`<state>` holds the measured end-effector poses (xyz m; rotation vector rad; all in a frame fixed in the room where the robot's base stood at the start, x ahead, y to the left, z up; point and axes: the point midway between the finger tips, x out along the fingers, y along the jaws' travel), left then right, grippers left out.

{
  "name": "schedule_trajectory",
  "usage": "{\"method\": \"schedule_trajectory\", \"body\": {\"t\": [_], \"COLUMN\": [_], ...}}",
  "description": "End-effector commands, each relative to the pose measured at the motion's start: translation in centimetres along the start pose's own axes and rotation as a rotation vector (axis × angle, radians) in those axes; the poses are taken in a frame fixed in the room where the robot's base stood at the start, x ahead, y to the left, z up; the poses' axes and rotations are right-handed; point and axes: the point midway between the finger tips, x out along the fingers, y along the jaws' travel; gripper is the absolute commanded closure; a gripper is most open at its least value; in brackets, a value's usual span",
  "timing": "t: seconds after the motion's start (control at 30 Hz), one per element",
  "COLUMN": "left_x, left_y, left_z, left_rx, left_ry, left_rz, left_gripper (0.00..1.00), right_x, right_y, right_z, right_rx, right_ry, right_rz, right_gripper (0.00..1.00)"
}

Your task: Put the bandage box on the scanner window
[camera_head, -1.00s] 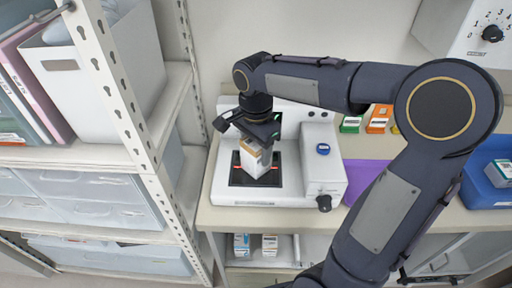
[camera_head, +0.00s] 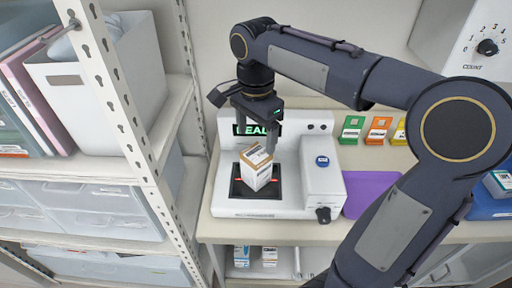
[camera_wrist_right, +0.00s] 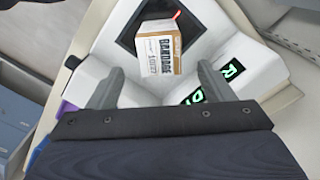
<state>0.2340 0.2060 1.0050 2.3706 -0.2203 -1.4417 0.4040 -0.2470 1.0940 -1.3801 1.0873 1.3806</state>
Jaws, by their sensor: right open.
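The bandage box (camera_head: 256,168) is white and brown and stands upright on the black scanner window (camera_head: 240,189) of the white scanner (camera_head: 282,207). A red light line shows beside it on the window. My right gripper (camera_head: 257,140) is above and behind the box, open and apart from it. In the right wrist view the box (camera_wrist_right: 158,54) with its "BANDAGE" print lies beyond the two spread fingers (camera_wrist_right: 158,88), with nothing between them. A green-lit display on the scanner is partly hidden by the gripper. My left gripper is not in view.
A blue button (camera_head: 322,161) and a black knob (camera_head: 323,214) are on the scanner's right side. Green, orange and yellow cards (camera_head: 378,129) stand behind a purple mat (camera_head: 370,190). A metal shelf post (camera_head: 128,120) rises close on the left.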

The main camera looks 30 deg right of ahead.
Motion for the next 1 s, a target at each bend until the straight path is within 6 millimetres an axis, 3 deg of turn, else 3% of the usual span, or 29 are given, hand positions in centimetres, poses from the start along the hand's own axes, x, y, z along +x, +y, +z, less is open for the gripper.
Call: {"method": "schedule_trajectory", "body": {"t": [0.1,0.23,0.37,0.6,0.7,0.83,1.0], "left_x": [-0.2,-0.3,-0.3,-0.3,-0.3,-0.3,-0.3], "left_y": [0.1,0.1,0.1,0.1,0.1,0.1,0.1], "left_z": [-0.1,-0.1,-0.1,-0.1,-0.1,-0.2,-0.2], "left_rx": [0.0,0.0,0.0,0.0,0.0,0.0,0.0], "left_ry": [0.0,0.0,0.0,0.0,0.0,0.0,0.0], "left_rz": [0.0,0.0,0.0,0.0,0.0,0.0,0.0], "left_gripper": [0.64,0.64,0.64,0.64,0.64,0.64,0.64], "right_x": [-1.9,-2.8,-2.4,2.4,4.9,7.3,8.5], "right_y": [-0.1,0.2,2.5,10.7,13.1,14.9,15.5], "right_z": [0.0,0.0,0.3,3.6,5.4,7.1,8.0], "right_rx": [0.0,-0.01,-0.144,-0.705,-0.901,-1.066,-1.147], "right_ry": [0.0,-0.001,-0.023,-0.027,0.026,0.104,0.153], "right_rz": [-0.002,-0.005,-0.058,-0.345,-0.467,-0.572,-0.617], "right_gripper": [0.26,0.26,0.26,0.26,0.26,0.26,0.26]}}
